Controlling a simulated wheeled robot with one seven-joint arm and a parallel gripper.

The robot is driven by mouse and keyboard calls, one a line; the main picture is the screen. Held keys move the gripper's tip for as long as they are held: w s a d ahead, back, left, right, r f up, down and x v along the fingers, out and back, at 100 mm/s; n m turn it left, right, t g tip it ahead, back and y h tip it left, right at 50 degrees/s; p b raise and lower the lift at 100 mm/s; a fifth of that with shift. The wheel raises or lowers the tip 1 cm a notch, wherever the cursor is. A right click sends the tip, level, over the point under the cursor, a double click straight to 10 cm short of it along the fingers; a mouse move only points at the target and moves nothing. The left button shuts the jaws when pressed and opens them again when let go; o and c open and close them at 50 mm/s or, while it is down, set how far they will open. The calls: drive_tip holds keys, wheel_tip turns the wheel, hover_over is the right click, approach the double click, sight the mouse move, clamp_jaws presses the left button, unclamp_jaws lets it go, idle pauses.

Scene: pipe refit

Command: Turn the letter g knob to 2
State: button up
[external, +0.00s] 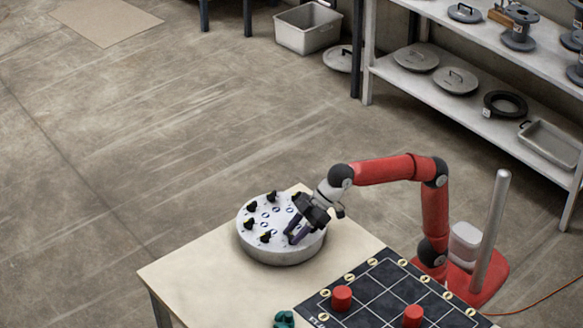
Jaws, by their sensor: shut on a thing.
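A round, light grey knob panel (281,258) sits on the table. Several black knobs with yellow marks stand around its top, such as one at the left (249,223) and one at the front (265,237). Blue and white labels lie between them, too small to read, so I cannot tell which knob is letter g. My gripper (291,238) reaches down onto the right side of the panel. Its fingers are shut on a knob there, and they hide most of that knob. Its pointer direction is not visible.
The pale table (190,268) is clear left of the panel. A dark grid board (370,300) with red cylinders (342,298) lies at the front right. A green object (284,319) is at the front edge. Shelves (470,90) stand behind.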

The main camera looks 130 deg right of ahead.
drive_tip(key=shift+w+a+m+g+h+p, duration=0.15)
drive_tip(key=shift+m+g+h+p, duration=0.3)
drive_tip(key=shift+m+h, duration=0.95)
drive_tip(key=shift+m, duration=0.4)
drive_tip(key=o, duration=1)
drive_tip(key=shift+c, duration=0.2)
drive_tip(key=v, duration=0.8)
